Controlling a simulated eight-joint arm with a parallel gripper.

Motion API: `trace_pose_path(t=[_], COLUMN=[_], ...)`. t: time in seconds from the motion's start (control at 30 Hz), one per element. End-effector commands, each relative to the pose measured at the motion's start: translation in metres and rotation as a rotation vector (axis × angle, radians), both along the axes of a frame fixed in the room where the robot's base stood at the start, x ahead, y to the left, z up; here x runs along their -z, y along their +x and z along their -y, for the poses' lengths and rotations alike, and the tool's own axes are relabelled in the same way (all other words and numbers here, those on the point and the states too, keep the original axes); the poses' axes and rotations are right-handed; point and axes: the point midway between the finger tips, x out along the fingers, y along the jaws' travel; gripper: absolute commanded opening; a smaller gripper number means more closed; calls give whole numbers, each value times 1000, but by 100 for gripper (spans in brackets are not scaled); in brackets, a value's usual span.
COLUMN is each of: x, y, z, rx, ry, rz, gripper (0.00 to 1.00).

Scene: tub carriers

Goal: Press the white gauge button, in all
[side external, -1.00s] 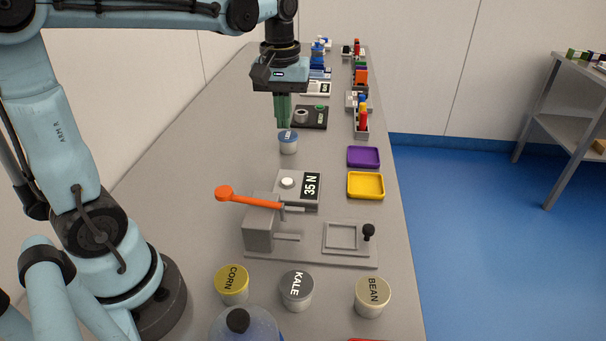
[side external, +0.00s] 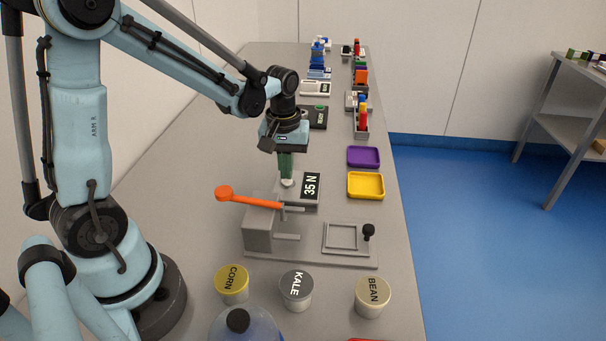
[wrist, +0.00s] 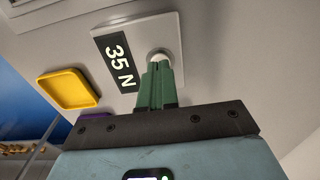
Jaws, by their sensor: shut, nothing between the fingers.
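The gauge (side external: 307,201) is a grey box with a dark display reading "35 N". Its round white button (side external: 288,183) is mostly covered by my fingertips in the side view. In the wrist view the white button (wrist: 158,55) shows just beyond the fingertips, on the gauge plate (wrist: 168,24). My gripper (side external: 286,179) has green fingers, shut and empty, pointing down right over the button. In the wrist view the fingertips (wrist: 158,66) overlap the button's near edge. I cannot tell for certain whether they touch it.
An orange-handled lever press (side external: 262,228) stands just in front of the gauge. A yellow tray (side external: 366,197) and a purple tray (side external: 363,157) lie to the right. Tubs marked CORN (side external: 232,291), KALE (side external: 296,301) and BEAN (side external: 372,305) stand nearer the camera.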

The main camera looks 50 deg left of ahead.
Motion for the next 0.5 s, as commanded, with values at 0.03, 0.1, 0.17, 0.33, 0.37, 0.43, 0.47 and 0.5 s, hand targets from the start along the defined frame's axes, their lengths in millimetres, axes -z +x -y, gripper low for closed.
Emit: trace_pose_path(t=[0.03,0.1,0.17,0.33,0.37,0.43,0.47,0.5], x=[4,7,9,10,10,10,10,10], y=[0,0,0,0,0,0,0,0], z=[0,0,0,0,0,0,0,0], rx=[0,0,0,0,0,0,0,0], ry=[0,0,0,0,0,0,0,0], rz=[0,0,0,0,0,0,0,0], gripper=[0,0,0,0,0,0,0,0])
